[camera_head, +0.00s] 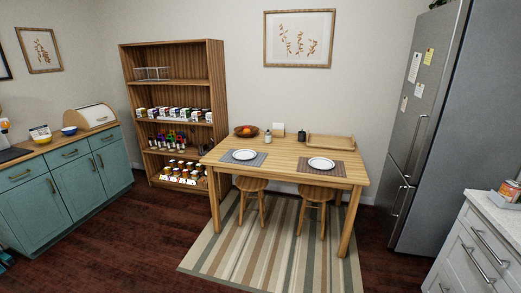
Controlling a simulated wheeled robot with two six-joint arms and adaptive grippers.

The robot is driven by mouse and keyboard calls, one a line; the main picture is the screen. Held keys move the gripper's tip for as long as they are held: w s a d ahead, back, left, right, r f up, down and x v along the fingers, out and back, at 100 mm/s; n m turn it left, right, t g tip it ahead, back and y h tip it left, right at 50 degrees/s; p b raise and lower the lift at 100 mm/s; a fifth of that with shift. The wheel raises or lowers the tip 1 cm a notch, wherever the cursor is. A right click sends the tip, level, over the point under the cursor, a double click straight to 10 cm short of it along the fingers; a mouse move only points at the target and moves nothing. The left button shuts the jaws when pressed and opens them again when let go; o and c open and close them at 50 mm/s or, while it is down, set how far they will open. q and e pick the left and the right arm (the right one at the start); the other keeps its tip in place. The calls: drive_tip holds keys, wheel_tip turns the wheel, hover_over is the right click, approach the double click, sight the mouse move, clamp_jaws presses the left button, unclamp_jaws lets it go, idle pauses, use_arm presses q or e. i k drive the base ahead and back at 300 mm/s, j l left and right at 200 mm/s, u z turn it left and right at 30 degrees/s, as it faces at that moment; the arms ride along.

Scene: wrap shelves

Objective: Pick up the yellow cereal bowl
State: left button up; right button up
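A small yellow bowl (44,139) sits on the wooden counter top at the far left, in front of a small white card or box (40,131). It looks upright. A blue bowl (69,131) sits to its right on the same counter. Neither of my grippers shows in the head view.
The teal cabinet (75,185) carries that counter, with a bread box (90,115) on it. A dining table (285,169), two stools, a filled shelf (174,90) and a fridge (428,110) stand beyond. Dark floor lies open between the cabinet and the striped rug (240,245).

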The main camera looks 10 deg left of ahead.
sight(44, 141)
drive_tip(key=i+j+u, duration=0.15)
drive_tip(key=i+u, duration=0.65)
drive_tip(key=i, duration=0.2)
drive_tip(key=i+l+u, duration=0.15)
drive_tip(key=i+u, duration=0.3)
drive_tip(key=i+l+u, duration=0.4)
drive_tip(key=i+j+u, duration=0.3)
drive_tip(key=i+u, duration=0.15)
drive_tip(key=i, duration=0.55)
drive_tip(key=i+l+u, duration=0.1)
drive_tip(key=i+u, duration=0.35)
drive_tip(key=i, duration=0.55)
drive_tip(key=i+j+z, duration=0.2)
drive_tip(key=i+j, duration=0.25)
drive_tip(key=i+j+z, duration=0.2)
drive_tip(key=i+j, duration=0.3)
drive_tip(key=i+j+z, duration=0.2)
drive_tip(key=i+j, duration=0.25)
drive_tip(key=j, duration=0.2)
